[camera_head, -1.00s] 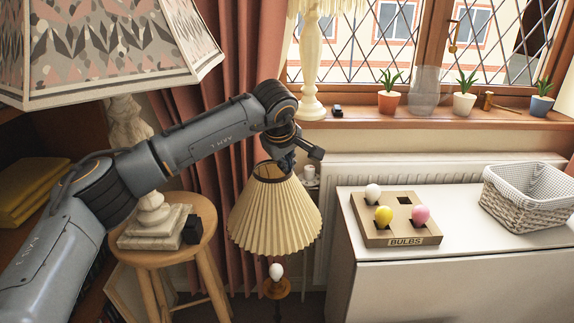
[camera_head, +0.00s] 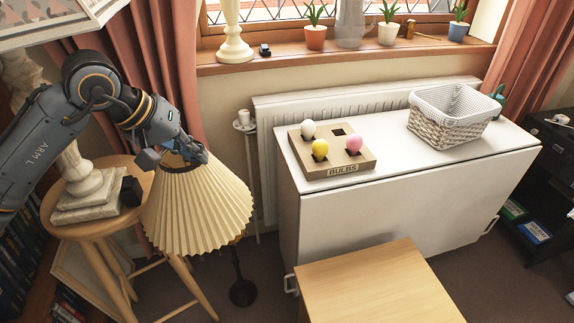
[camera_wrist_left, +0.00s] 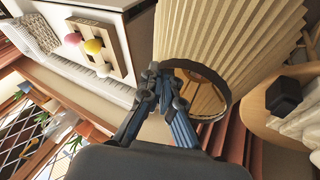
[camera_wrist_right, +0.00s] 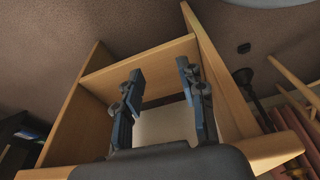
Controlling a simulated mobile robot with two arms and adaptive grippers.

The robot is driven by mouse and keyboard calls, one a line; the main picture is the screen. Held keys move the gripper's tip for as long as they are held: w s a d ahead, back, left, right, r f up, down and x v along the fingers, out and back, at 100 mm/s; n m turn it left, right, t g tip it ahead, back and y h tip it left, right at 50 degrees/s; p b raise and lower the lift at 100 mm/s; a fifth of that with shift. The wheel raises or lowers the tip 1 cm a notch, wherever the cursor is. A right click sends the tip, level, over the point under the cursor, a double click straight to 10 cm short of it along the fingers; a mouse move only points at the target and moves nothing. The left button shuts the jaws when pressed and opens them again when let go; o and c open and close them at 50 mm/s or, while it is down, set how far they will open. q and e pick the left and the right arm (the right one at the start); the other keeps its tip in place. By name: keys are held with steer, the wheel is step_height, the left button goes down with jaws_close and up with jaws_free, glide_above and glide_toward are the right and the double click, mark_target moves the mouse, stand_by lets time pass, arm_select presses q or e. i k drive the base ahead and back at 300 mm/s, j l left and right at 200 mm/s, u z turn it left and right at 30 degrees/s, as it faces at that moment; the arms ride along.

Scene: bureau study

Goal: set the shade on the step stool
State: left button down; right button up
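The cream pleated shade (camera_head: 200,205) hangs tilted from my left gripper (camera_head: 188,155), which is shut on its upper rim. In the left wrist view the fingertips (camera_wrist_left: 165,78) pinch the rim of the shade (camera_wrist_left: 225,35). The step stool (camera_head: 375,285), a light wooden piece with a bare flat top, stands at the bottom, right of the shade. My right gripper (camera_wrist_right: 160,85) is open and empty in the right wrist view, in front of a wooden frame (camera_wrist_right: 140,68) that looks like the step stool. It does not show in the head view.
A round wooden stool (camera_head: 145,185) bears a large lamp's stone base (camera_head: 88,195), close left of the shade. The white cabinet (camera_head: 400,205) carries a bulb tray (camera_head: 340,170) and a wicker basket (camera_head: 445,130).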

mark_target(378, 295)
steer(key=k+j+z, duration=0.1)
steer(key=z, duration=0.35)
steer(key=k+j+z, duration=0.1)
steer(key=j+z, duration=0.2)
steer(key=z, duration=0.15)
steer(key=k+j+z, duration=0.15)
steer(key=z, duration=0.3)
steer(key=k+j+z, duration=0.1)
steer(key=z, duration=0.35)
